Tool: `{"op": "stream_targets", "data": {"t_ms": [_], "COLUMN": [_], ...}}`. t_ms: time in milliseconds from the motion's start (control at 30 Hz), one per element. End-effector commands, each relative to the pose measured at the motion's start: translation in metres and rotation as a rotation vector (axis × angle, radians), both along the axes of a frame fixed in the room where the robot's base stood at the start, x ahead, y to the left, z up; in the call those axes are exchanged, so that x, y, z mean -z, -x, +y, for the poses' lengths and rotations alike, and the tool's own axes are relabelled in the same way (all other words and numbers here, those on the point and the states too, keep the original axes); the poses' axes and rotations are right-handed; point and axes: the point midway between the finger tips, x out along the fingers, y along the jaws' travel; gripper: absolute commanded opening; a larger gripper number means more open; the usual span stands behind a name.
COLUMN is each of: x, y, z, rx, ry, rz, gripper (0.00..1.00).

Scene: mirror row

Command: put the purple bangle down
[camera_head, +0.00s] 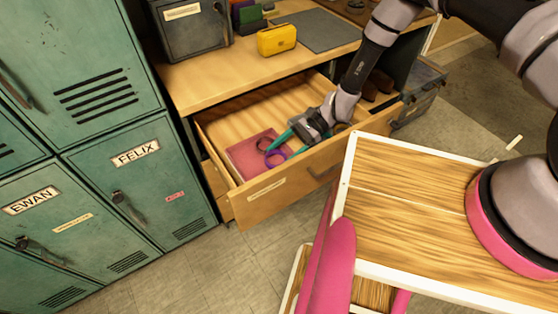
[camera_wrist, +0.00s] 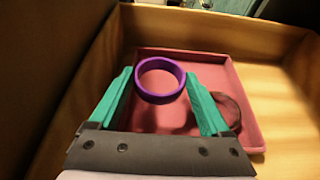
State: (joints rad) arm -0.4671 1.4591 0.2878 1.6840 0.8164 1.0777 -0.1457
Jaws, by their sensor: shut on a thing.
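The purple bangle (camera_wrist: 160,98) is held between the two teal fingers of my gripper (camera_wrist: 160,82) in the wrist view. It is tilted, and its opening shows. In the head view my gripper (camera_head: 288,147) reaches down into the open drawer (camera_head: 285,188), with the purple bangle (camera_head: 267,158) at its fingertips. Behind and below the bangle is a dull pink tray (camera_wrist: 215,72) inside the drawer; it also shows in the head view (camera_head: 243,160). I cannot tell whether the bangle touches the tray.
A dark ring (camera_wrist: 239,112) lies in the tray beside the right finger. The drawer walls close in around my gripper. The desk top (camera_head: 215,92) above holds a yellow case (camera_head: 277,39) and a dark metal box (camera_head: 190,30). Green lockers (camera_head: 125,175) stand left of the drawer.

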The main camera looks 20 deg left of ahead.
Motion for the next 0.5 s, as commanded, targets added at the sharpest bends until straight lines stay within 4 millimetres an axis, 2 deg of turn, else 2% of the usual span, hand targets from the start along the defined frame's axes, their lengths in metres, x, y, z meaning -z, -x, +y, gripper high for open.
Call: {"op": "stream_targets", "data": {"t_ms": [167,333,500], "x": [0.015,0.038,0.041], "y": [0.001,0.0,0.0], "z": [0.0,0.0,0.0], "rx": [-0.001,-0.001,-0.001], "ry": [0.0,0.0,-0.001], "rz": [0.0,-0.001,-0.001], "gripper": [0.28,0.28,0.28]}}
